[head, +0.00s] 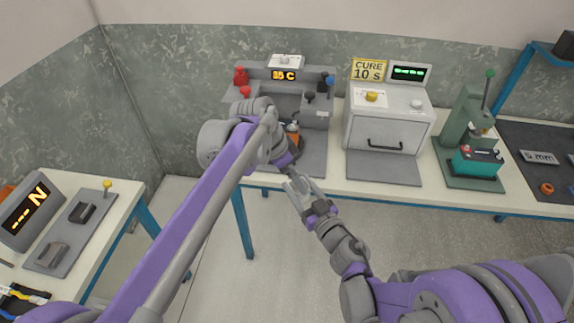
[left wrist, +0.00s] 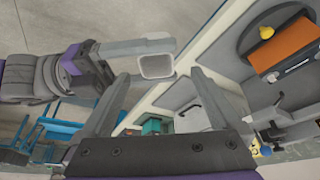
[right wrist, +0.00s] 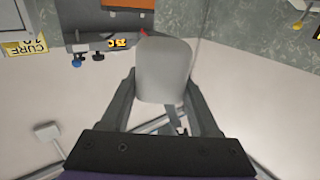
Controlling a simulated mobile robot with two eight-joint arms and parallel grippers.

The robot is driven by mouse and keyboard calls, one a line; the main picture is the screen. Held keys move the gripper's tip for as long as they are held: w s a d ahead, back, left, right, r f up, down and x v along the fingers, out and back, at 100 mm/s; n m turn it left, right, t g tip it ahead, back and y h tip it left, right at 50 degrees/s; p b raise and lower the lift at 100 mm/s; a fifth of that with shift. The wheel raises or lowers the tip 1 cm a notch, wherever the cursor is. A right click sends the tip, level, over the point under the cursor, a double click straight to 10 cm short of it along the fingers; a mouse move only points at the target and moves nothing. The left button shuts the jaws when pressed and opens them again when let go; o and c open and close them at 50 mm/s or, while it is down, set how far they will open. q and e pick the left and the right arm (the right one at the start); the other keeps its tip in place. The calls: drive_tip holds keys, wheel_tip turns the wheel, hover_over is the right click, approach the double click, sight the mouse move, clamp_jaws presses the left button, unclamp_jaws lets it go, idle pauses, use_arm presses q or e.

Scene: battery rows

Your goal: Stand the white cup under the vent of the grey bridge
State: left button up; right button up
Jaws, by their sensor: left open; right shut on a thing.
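The white cup (right wrist: 163,68) is between the fingers of my right gripper (right wrist: 160,95) in the right wrist view. In the left wrist view the cup (left wrist: 157,66) shows at the tip of my right gripper. In the head view my right gripper (head: 299,190) is in front of the table edge, apart from the grey bridge (head: 318,122). The bridge stands at the back, with a lit display and red and blue knobs. My left gripper (left wrist: 155,95) is open and empty; my left arm hides part of the bridge. I cannot make out the vent.
An orange block (left wrist: 283,45) lies on a dark round plate near the bridge. A grey oven (head: 385,125) with a CURE sign stands right of the bridge, then a green press (head: 468,130). A side table (head: 115,190) is at left. The floor in front is clear.

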use_arm(q)
drive_tip(key=x, duration=0.6)
drive_tip(key=shift+d+f, duration=0.1)
drive_tip(key=shift+f, duration=0.25)
drive_tip(key=shift+w, duration=0.1)
drive_tip(key=c, duration=1.4)
use_arm(e)
drive_tip(key=o, duration=1.4)
